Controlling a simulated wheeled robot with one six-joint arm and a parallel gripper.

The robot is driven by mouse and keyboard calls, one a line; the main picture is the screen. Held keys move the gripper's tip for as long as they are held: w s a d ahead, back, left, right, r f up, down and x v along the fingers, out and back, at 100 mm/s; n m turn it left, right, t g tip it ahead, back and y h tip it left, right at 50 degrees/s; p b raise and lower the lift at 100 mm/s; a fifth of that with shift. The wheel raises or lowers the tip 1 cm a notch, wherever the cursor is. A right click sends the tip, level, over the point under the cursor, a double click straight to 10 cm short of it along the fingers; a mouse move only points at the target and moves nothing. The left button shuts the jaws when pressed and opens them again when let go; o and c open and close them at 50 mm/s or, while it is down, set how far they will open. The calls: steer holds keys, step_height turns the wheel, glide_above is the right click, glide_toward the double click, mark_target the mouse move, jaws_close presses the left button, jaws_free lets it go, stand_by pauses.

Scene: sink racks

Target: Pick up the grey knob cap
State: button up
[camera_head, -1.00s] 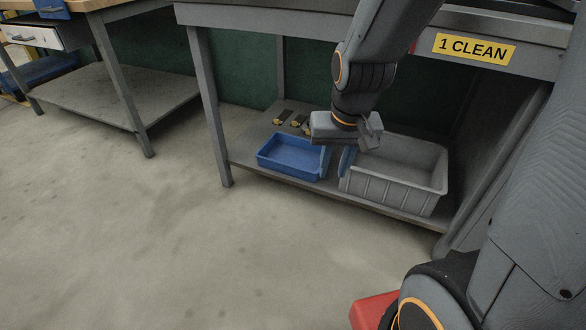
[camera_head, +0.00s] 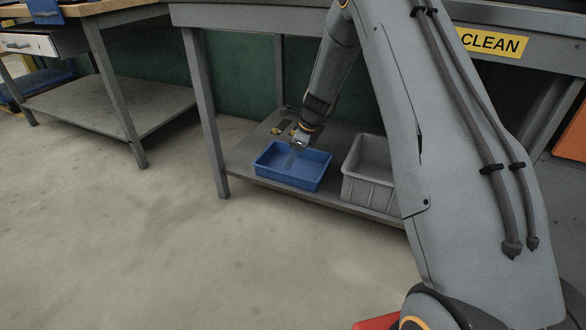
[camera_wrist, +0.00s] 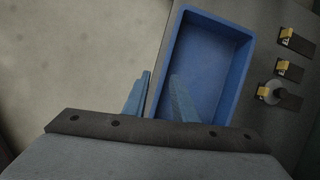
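A small round grey piece with a raised middle, which looks like the grey knob cap (camera_wrist: 272,92), lies on the shelf at the right of the wrist view. It sits against the nearest of several dark pieces with yellow parts, right of the blue tray. I cannot make it out in the head view. In the head view my gripper (camera_head: 291,158) is over the blue tray (camera_head: 268,175), left of the cap in the wrist view.
The blue tray looks empty. The dark and yellow pieces (camera_wrist: 290,70) lie in a row beside it. A grey bin (camera_head: 372,195) stands right of the tray, partly behind my arm. The table leg (camera_head: 204,115) and tabletop edge (camera_head: 250,20) frame the shelf.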

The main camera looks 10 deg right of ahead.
mark_target(284, 173)
steer(key=shift+w+a+f+m, duration=0.1)
steer(key=shift+w+f+m, duration=0.7)
steer(key=shift+w+f, duration=0.1)
steer(key=shift+b+x, duration=0.75)
steer(key=shift+x, duration=0.75)
steer(key=b+x, duration=0.3)
steer(key=x, duration=0.2)
steer(key=shift+f+b, duration=0.1)
steer(key=shift+b, duration=0.3)
jaws_close()
